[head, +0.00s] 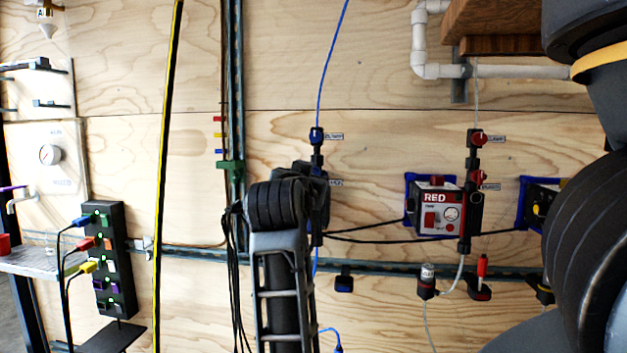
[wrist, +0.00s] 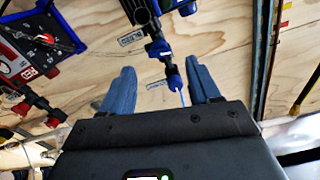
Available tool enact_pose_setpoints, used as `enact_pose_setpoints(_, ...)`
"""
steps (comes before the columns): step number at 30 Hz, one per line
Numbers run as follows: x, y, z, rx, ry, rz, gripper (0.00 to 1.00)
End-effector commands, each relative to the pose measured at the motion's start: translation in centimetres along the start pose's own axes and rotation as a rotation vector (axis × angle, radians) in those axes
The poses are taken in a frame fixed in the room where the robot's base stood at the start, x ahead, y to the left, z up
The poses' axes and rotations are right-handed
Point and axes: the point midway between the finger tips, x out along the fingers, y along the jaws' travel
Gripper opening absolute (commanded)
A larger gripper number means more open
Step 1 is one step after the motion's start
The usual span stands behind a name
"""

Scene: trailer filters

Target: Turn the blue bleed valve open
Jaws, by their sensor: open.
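In the wrist view, which is upside down, a blue valve part (wrist: 158,49) sits on a dark vertical fitting beside a label that appears to read BLEED (wrist: 131,38). A second blue part (wrist: 170,72) with a blue line sits nearer my gripper; it also shows in the head view (head: 317,135). My gripper (wrist: 160,66) is open, with its blue fingers on either side of the fitting's near end. I see no contact. In the head view my arm hides the bleed valve and most of my gripper.
A red filter box (head: 437,208) with a similar red-valved fitting (head: 471,190) is to the right. A black strip with coloured plugs (head: 110,258) stands at the left. A dark rail (head: 390,268) crosses the plywood wall. Black hoses (head: 368,237) run towards the box.

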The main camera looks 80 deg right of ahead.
Motion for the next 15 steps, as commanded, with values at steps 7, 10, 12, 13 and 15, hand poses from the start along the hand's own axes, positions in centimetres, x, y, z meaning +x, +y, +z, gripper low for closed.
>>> enact_pose_setpoints(7, 2.9, 0.2, -0.2, 0.005, -0.002, 0.009, 0.61)
enact_pose_setpoints(10, 4.5, 0.2, -0.3, 0.005, -0.001, 0.008, 0.61)
enact_pose_setpoints(12, 5.5, 0.2, -0.2, 0.004, -0.003, 0.007, 0.61)
enact_pose_setpoints(13, 5.8, 0.2, -0.2, 0.004, -0.002, 0.006, 0.61)
enact_pose_setpoints(15, 6.6, 0.1, -0.2, 0.004, -0.002, 0.006, 0.61)
